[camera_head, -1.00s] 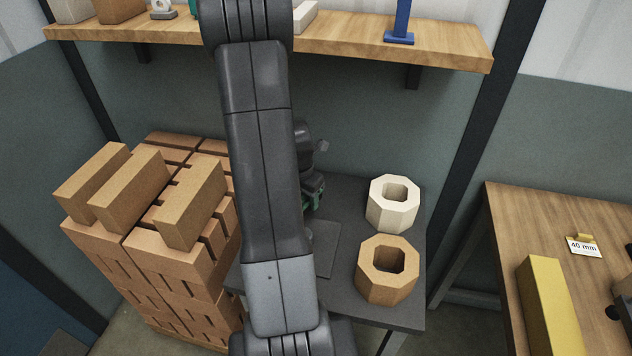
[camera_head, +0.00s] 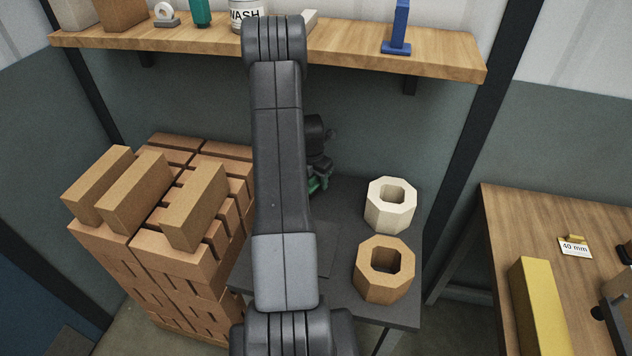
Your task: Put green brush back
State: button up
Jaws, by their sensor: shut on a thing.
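My gripper (camera_head: 318,174) is partly hidden behind my arm, above the back of the dark table (camera_head: 345,290). It is shut on a small green thing (camera_head: 319,184), which looks like the green brush; only a bit of it shows, and its shape and tilt cannot be told. The held thing appears near the back left of the cream octagonal block (camera_head: 390,204).
A tan octagonal block (camera_head: 384,268) stands in front of the cream one. Stacked bricks (camera_head: 150,220) are at left. The shelf (camera_head: 350,48) above holds a blue stand (camera_head: 398,30), a green object (camera_head: 201,12) and a WASH tub (camera_head: 246,16). A wooden bench (camera_head: 500,230) is at right.

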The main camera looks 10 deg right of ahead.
jog(key=shift+f, duration=0.75)
jog(key=shift+w+f+p, duration=0.15)
jog(key=shift+p, duration=0.15)
jog(key=shift+f, duration=0.2)
jog(key=shift+f, duration=0.15)
jog(key=o, duration=1.1)
jog(key=r, duration=0.4)
jog(key=r+b, duration=0.1)
jog(key=r, duration=0.3)
jog(key=s+a+r, duration=0.1)
jog(key=r, duration=0.3)
jog(key=shift+r, duration=0.15)
